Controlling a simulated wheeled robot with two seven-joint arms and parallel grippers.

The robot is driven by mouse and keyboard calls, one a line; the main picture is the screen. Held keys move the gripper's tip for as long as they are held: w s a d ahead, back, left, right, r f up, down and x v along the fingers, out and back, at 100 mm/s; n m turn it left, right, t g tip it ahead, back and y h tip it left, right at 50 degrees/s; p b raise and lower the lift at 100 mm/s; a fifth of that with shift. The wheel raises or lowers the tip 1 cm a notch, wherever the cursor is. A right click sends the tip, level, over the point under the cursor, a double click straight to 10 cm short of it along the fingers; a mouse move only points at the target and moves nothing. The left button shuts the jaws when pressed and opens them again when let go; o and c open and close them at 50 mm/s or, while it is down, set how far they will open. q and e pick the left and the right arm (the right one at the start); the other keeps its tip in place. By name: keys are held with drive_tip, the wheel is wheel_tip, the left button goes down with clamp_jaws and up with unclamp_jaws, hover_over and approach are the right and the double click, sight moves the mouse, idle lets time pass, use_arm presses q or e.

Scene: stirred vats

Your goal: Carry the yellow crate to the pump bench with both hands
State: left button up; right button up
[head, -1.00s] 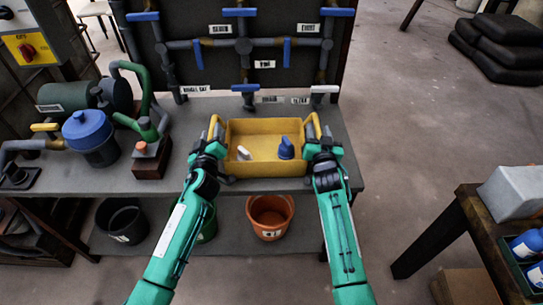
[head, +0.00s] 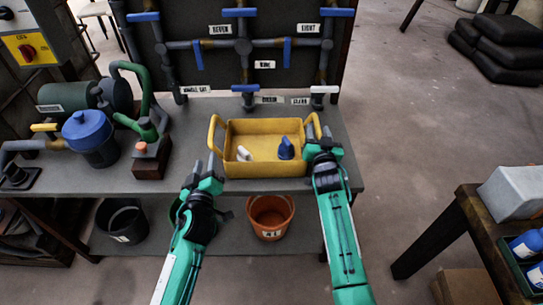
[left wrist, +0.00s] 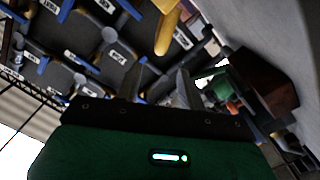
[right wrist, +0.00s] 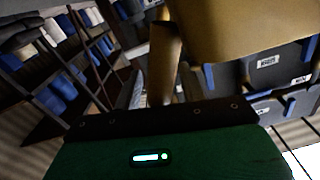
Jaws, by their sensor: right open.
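The yellow crate (head: 266,170) sits on the grey bench (head: 190,125) that also bears the green pump. A white bottle (head: 244,154) and a blue bottle (head: 286,149) are inside it. My left gripper (head: 205,167) is open and empty, in front of and apart from the crate's left handle (head: 214,133); that handle shows above its fingers in the left wrist view (left wrist: 168,30). My right gripper (head: 322,138) is at the right handle (head: 313,125). In the right wrist view, its open fingers (right wrist: 161,88) are on either side of that handle, near the crate wall (right wrist: 225,30).
The green pump (head: 85,100), a blue-lidded pot (head: 90,138) and a red-button box (head: 152,158) stand left on the bench. A pipe panel rises behind. Orange (head: 270,215) and black (head: 122,220) buckets are below. Another table (head: 480,220) stands at right.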

drive_tip(key=s, duration=1.2)
